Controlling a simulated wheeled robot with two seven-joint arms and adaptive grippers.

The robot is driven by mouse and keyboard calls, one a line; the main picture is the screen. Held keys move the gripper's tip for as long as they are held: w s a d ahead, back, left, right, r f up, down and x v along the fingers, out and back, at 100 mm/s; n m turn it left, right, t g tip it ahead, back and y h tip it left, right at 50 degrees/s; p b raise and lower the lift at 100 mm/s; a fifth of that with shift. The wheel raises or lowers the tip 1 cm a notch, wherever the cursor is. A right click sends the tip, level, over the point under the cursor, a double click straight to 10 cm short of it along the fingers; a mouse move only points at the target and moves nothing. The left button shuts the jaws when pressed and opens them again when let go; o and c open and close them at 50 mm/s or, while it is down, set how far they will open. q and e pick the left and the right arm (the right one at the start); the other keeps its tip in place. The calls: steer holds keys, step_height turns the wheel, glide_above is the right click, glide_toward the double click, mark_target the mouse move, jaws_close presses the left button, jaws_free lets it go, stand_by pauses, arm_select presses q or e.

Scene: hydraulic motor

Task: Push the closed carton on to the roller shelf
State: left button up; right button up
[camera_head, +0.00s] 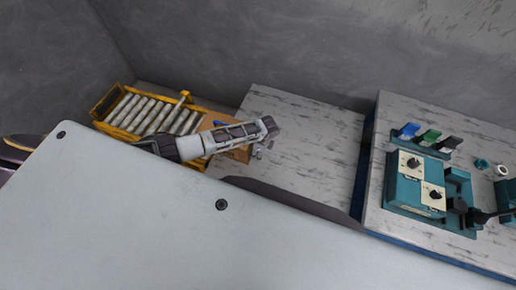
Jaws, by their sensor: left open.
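The brown carton (239,154) is at the left end of the grey table, against the right end of the roller shelf (115,132). The carton is mostly hidden behind my left gripper, so I cannot tell whether its flaps are closed or how far it overlaps the rollers. The roller shelf has a yellow frame and several metal rollers. My left gripper (264,138) is open and reaches across and over the carton from the left, its fingertips past the carton's right side. I cannot tell whether it touches the carton. My right gripper is not in view.
The grey streaked table (310,140) is bare to the right of the carton. A second table at the right holds a teal fixture (405,205) with dials, a rack of blue, green and black parts (428,137), and small loose parts. A grey wall stands behind.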

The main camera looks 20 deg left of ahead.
arm_select(q)
steer(key=shift+a, duration=0.3)
steer(key=shift+w+a, duration=0.2)
steer(key=shift+a, duration=3.9)
steer(key=shift+a+f, duration=0.1)
steer(key=shift+a, duration=0.35)
steer(key=shift+w+a, duration=0.2)
steer(key=shift+a, duration=3)
steer(key=shift+w+a, duration=0.2)
steer(key=shift+a, duration=1.3)
steer(key=shift+w+a, duration=0.15)
steer(key=shift+a, duration=1.3)
steer(key=shift+d, duration=0.15)
